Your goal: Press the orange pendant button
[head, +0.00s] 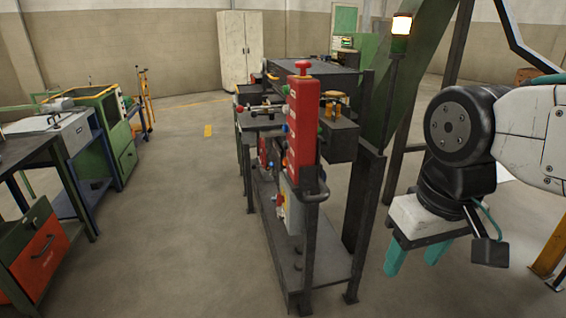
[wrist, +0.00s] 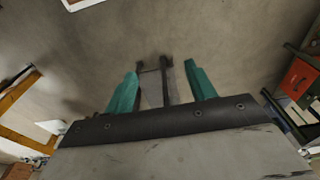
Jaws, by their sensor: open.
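A tall red box (head: 303,125) with labels on its side stands upright on the dark steel frame at mid picture in the head view. A red mushroom-shaped knob (head: 303,66) sits on its top. I cannot make out an orange pendant button for certain; the small controls on the frame are too small to tell apart. My gripper (head: 412,266) hangs at the right of the frame, apart from it, with its teal fingers pointing down. In the wrist view the fingers (wrist: 160,70) are spread and empty above the floor.
The dark steel frame (head: 325,268) has a low shelf and a handle. A lit lamp on a post (head: 401,26) rises behind it. Benches and a red drawer cabinet (head: 42,255) stand at the left. The floor (head: 170,240) between them is clear.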

